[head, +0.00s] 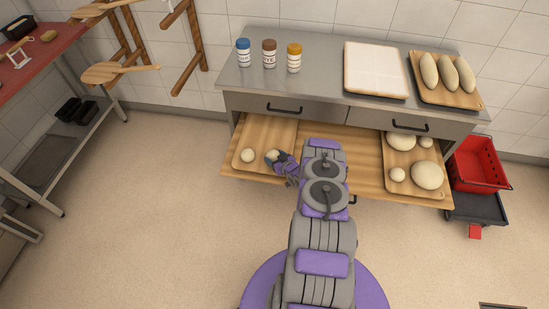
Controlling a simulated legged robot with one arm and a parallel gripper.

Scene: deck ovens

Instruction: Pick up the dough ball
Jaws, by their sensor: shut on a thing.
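My gripper (278,159) is over the left wooden board (262,132) on the pulled-out wooden shelf. It is shut on a small pale dough ball (271,156), which shows at its tip. I cannot tell whether this ball still touches the board. Another small dough ball (248,155) lies just left of it on the same board. On the right board (408,182) are a large dough piece (427,175), a second large one (400,141) and small balls (397,174) beside them. My arm covers the middle of the shelf.
The steel counter (320,75) above holds three jars (269,54), a white-covered tray (375,69) and a board with long loaves (447,72). A red crate (478,164) stands right. A red-topped rack (45,60) is left. The floor at front left is clear.

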